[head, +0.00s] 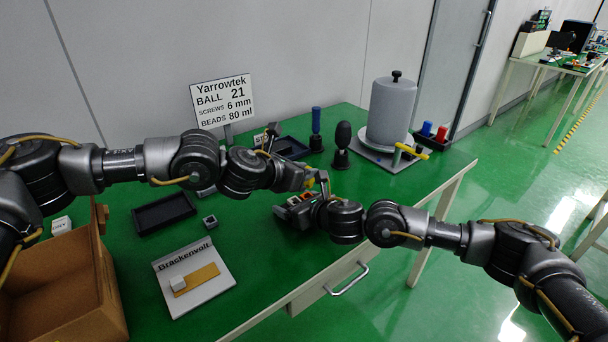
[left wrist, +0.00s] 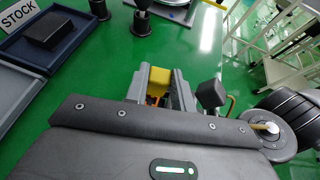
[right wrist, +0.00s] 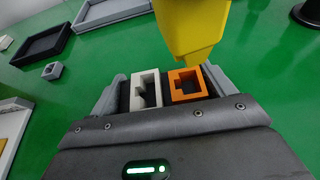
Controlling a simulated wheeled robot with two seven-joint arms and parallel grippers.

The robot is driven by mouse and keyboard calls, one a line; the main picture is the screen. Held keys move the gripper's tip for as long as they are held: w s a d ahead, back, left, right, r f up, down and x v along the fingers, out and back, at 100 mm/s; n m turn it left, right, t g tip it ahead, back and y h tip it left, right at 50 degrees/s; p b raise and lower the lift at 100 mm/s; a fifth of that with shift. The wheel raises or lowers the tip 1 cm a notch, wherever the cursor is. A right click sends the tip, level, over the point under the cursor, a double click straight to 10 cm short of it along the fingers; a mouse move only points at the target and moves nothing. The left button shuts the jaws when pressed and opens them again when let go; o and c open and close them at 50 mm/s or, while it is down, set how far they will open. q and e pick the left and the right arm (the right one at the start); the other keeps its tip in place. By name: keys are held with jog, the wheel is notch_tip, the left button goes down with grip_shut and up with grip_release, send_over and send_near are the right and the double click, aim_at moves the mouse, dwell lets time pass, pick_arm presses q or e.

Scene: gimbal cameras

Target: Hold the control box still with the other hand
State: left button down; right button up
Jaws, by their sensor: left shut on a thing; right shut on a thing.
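My left gripper (head: 308,183) is shut on a yellow piece (left wrist: 157,88), which shows between its grey fingers in the left wrist view. The yellow piece (right wrist: 192,30) hangs close to the box in the right wrist view; I cannot tell if it touches. My right gripper (head: 290,207) is shut on the dark control box, of which a white frame (right wrist: 146,90) and an orange frame (right wrist: 186,85) show between the fingers. A dark block (left wrist: 211,93) beside the yellow piece shows in the left wrist view. Most of the box is hidden by my gripper.
The green table (head: 260,245) bears a dark tray (head: 163,213), a small grey block (head: 210,221) and a Brackenvolt board (head: 205,285). A cardboard box (head: 100,285) stands left. Behind are a sign (head: 222,100), a blue-handled tool (head: 316,125) and a grey cylinder (head: 391,110).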

pick_arm(q)
jog(key=shift+r, duration=0.5)
pick_arm(e)
jog(key=o, duration=1)
jog(key=shift+c, duration=0.2)
jog(key=shift+s, duration=0.1)
jog(key=v, duration=1.2)
pick_arm(q)
jog(key=shift+r+p, duration=1.05)
jog(key=shift+r, duration=0.95)
pick_arm(e)
jog(key=shift+r, duration=1.05)
